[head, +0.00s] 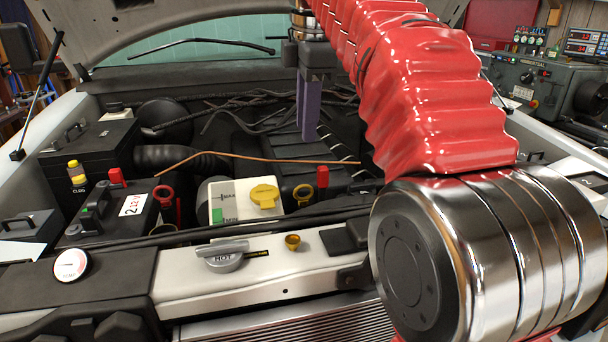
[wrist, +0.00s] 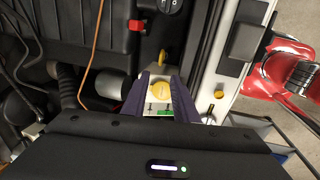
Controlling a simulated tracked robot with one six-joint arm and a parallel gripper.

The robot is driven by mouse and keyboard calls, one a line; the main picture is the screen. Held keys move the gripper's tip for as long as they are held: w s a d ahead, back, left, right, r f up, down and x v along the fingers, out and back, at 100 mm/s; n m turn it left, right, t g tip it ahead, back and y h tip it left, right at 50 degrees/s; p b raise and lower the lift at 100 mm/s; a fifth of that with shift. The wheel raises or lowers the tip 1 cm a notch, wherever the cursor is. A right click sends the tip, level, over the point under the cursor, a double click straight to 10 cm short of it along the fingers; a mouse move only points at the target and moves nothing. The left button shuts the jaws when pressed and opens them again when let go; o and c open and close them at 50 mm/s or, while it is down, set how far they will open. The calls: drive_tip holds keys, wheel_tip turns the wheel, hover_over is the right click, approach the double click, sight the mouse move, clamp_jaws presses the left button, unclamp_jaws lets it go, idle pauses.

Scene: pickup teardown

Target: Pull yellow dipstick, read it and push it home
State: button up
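A yellow-orange ring handle, likely the dipstick's (head: 303,193), sits upright in the engine bay beside the white reservoir; its rod is hidden. In the wrist view this yellow handle (wrist: 162,57) lies just beyond my fingertips, apart from them. My gripper (head: 309,139) has purple fingers pointing down above the bay, higher than the handle. In the wrist view my gripper (wrist: 160,77) has its fingers apart and empty, with the reservoir's round yellow cap (wrist: 159,89) showing below between them.
A red handle (head: 323,177) stands close behind the dipstick handle. The white reservoir with its broad yellow cap (head: 264,195) is to the left. A thin orange line (head: 250,157) crosses the bay. The front panel (head: 185,268) carries a HOT cap (head: 223,257) and a small brass cup (head: 293,242).

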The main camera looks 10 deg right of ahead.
sight(303, 185)
drive_tip(key=f, duration=0.4)
drive_tip(key=w+f, duration=0.1)
drive_tip(key=f, duration=0.3)
drive_tip(key=w+f, duration=0.1)
drive_tip(key=f, duration=0.4)
drive_tip(key=shift+w, duration=0.25)
drive_tip(key=shift+c, duration=0.4)
clamp_jaws()
drive_tip(key=shift+r, duration=0.1)
idle(0.6)
